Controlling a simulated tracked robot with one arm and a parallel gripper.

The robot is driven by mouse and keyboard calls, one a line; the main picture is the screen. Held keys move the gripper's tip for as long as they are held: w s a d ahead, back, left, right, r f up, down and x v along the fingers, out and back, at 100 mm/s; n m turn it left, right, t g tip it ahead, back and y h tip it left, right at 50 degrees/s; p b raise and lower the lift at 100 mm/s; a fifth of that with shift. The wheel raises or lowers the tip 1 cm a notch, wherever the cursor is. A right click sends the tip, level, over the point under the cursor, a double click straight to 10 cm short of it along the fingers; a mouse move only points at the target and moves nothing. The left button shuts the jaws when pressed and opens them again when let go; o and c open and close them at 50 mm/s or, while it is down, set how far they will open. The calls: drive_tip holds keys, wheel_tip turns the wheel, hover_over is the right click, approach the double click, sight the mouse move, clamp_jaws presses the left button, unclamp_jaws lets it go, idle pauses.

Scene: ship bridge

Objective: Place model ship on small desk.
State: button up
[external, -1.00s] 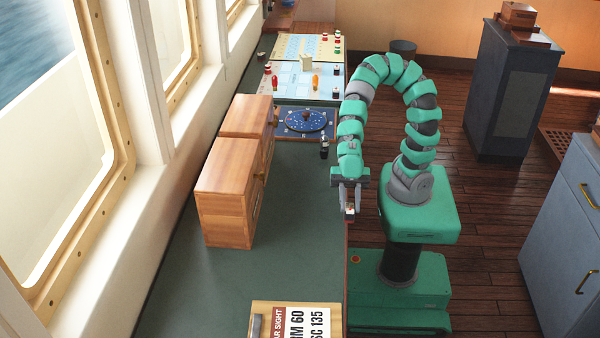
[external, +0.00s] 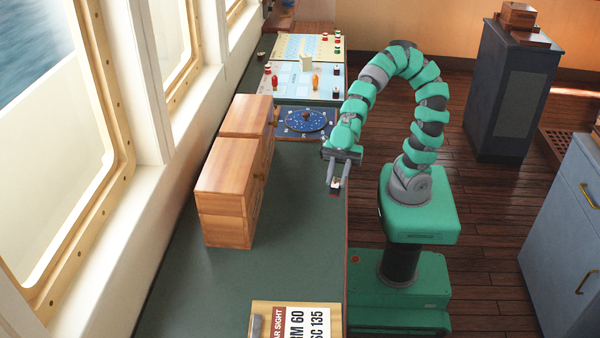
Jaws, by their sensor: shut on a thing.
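My gripper (external: 336,178) points down above the right edge of the long green counter (external: 295,240). The ship is tiny in this view and partly hidden by the fingers. It looks held just above the counter top, but I cannot tell the exact gap. No surface is clearly marked as the small desk. A dark blue pedestal desk (external: 510,95) stands at the back right.
Two wooden drawer boxes (external: 222,190) stand on the counter by the windows. Behind are a blue star dial board (external: 300,122) and a chart with small pieces (external: 290,80). A printed sign board (external: 300,320) lies in front. The counter between is clear. A grey-blue cabinet (external: 570,220) stands right.

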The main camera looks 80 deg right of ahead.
drive_tip(key=w+d+r+m+t+h+p, duration=0.3)
drive_tip(key=w+d+r+m+t+p, duration=0.25)
drive_tip(key=w, duration=0.55)
drive_tip(key=w+d+r+m+t+h+p, duration=0.3)
drive_tip(key=w+d+r+m+p, duration=0.15)
drive_tip(key=w+d+r, duration=0.5)
drive_tip(key=w+d+m+h+p, duration=0.1)
drive_tip(key=w+d+h, duration=0.1)
drive_tip(key=w, duration=0.1)
drive_tip(key=w+d+f+m+t+h+p, duration=0.1)
drive_tip(key=w+d+p, duration=0.1)
drive_tip(key=w, duration=0.1)
drive_tip(key=w+d+m+t+h+p, duration=0.1)
drive_tip(key=w+d+m+h+p, duration=0.1)
drive_tip(key=shift+w+d+f+h, duration=0.3)
drive_tip(key=shift+w, duration=0.1)
drive_tip(key=w+d+m+h+p, duration=0.1)
drive_tip(key=d, duration=0.2)
drive_tip(key=w+d+m+h+p, duration=0.1)
drive_tip(key=d+m+h+p, duration=0.1)
drive_tip(key=d, duration=0.1)
drive_tip(key=w+d+m+h+p, duration=0.1)
drive_tip(key=d+h, duration=0.1)
drive_tip(key=d, duration=0.1)
drive_tip(key=shift+f+m+p, duration=0.2)
drive_tip(key=shift+m+p, duration=0.2)
drive_tip(key=shift+d+h, duration=0.4)
drive_tip(key=shift+d, duration=0.2)
